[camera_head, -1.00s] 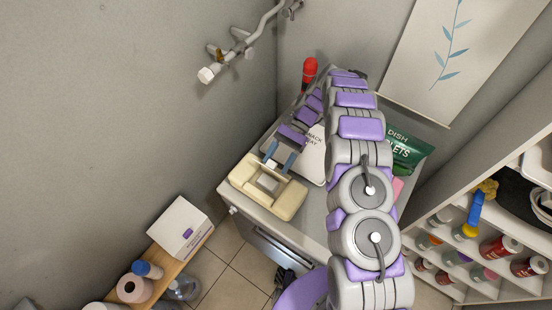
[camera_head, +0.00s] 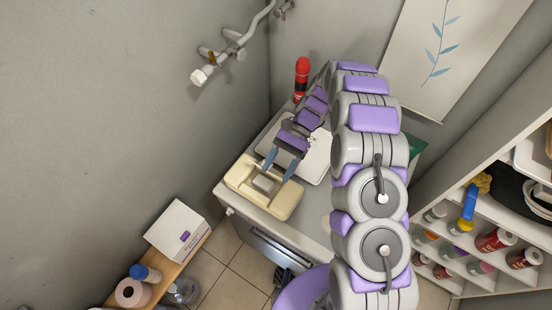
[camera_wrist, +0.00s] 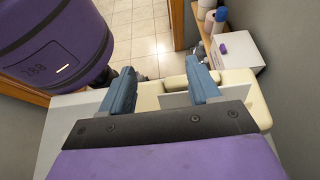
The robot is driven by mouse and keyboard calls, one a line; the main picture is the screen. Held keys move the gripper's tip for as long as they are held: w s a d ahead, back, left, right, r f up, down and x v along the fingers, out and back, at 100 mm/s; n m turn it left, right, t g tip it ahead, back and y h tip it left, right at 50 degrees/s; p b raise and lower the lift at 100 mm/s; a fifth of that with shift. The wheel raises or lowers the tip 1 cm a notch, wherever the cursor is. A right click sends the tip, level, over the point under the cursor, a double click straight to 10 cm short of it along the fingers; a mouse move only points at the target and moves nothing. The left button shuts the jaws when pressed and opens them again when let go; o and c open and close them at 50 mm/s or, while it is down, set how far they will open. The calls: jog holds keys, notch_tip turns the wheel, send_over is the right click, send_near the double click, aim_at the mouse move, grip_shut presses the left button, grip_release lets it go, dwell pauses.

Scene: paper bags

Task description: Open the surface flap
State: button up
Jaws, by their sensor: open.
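A cream, box-like object (camera_head: 285,205) sits at the left front corner of the counter, with a small grey piece (camera_head: 264,184) in its middle. I cannot tell for sure whether this grey piece is the flap. My gripper (camera_head: 280,166) has two blue fingers, spread apart and empty, over the far side of the cream object. In the wrist view, my gripper (camera_wrist: 160,84) is open, with the cream object (camera_wrist: 256,100) beyond and below the fingers. The grey piece there is partly hidden by the right finger and the gripper's dark edge.
A white tray-like item (camera_head: 318,160) lies on the counter (camera_head: 312,226), under my arm. A red bottle (camera_head: 301,76) stands at the back, near the wall. A green package (camera_head: 416,145) is mostly hidden by my arm. A shelf with bottles (camera_head: 494,240) stands at the right.

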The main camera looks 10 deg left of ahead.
jog(key=s+d, duration=0.5)
jog(key=s, duration=0.4)
jog(key=shift+s+r, duration=0.25)
jog(key=shift+r, duration=0.2)
